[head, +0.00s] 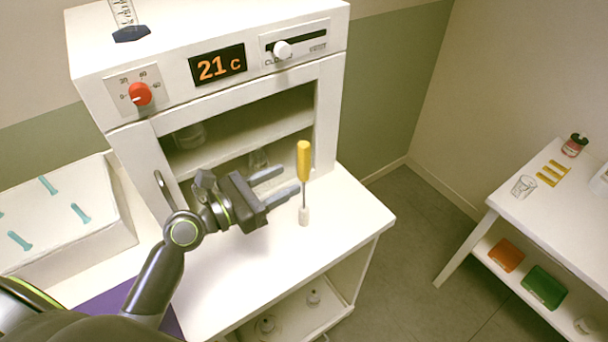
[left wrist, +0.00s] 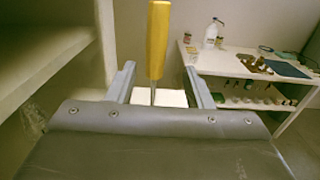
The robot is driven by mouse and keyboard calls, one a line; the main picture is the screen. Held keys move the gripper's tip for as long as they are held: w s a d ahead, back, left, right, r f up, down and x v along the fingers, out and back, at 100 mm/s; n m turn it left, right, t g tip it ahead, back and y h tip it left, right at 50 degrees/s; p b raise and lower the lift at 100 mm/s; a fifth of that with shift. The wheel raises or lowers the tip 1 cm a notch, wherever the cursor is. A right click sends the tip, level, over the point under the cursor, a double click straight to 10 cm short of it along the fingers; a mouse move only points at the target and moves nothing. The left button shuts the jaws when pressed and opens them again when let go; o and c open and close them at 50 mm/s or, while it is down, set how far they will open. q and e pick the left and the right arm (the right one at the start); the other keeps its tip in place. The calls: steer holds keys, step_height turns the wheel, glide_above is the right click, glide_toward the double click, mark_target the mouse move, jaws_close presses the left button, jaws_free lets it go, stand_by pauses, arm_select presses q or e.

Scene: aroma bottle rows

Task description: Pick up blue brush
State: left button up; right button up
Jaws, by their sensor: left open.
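A tool with a yellow handle (head: 304,160), a thin metal shaft and a white lower end stands upright on the white counter. In the left wrist view its yellow handle (left wrist: 158,40) shows between the two fingers. My left gripper (head: 290,180) is open and empty, just left of the tool's shaft, with its fingers pointing at it. Whether the shaft is between the fingertips or just beyond them I cannot tell. No brush with a blue handle is clear to me. Small teal pieces (head: 80,213) sit on a white block at the left. My right gripper is not in view.
A white cabinet (head: 225,110) with an open front, a red knob and a "21 c" display stands behind the gripper. A white side table (head: 535,215) at the right holds a glass, yellow pieces and a jar. The counter right of the tool is clear.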

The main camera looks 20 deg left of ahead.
mark_target(299, 169)
arm_select(q)
steer(key=shift+w+d, duration=0.2)
steer(key=shift+w, duration=0.25)
steer(key=shift+w+d+r+p, duration=0.3)
steer(key=shift+w+d+p, duration=0.25)
steer(key=shift+w, duration=0.15)
steer(key=x, duration=0.3)
steer(key=shift+w+p, duration=0.3)
steer(key=shift+w+d, duration=0.1)
steer(key=shift+w, duration=0.05)
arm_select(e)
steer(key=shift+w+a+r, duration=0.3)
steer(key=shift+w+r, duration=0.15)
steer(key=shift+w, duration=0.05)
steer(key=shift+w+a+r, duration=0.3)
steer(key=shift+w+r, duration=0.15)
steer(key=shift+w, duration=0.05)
